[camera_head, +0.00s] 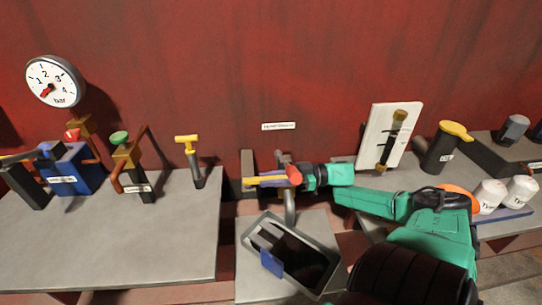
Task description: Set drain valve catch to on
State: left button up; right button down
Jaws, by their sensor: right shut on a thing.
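My right gripper (300,177) reaches in from the right, its jaws at a wall fitting in the middle of the camera_head view. It is shut on a red handle (293,175) there, which appears to belong to the drain valve catch. A yellow bar (265,180) runs left from the red handle, and a grey bracket (248,165) stands at its left. The jaws hide part of the fitting, so I cannot tell the catch's setting. A small white label (278,126) is on the wall above, too small to read. My left gripper is not in view.
A grey open tray (318,248) with a blue tag stands below the fitting. On the left bench (180,245) are a yellow-handled valve (187,140), a green-knobbed valve (119,138) and a blue box (75,170). On the right are a white lever board (375,150) and white pots (489,196).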

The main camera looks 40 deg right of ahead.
jog(key=shift+s+a+f, duration=0.1)
jog(key=shift+f, duration=0.1)
jog(key=c, duration=0.7)
grip_release()
jog(key=shift+w+a, duration=0.1)
jog(key=shift+w, duration=0.2)
jog(key=v, duration=0.7)
jog(key=shift+s+d, duration=0.15)
jog(key=shift+d, duration=0.1)
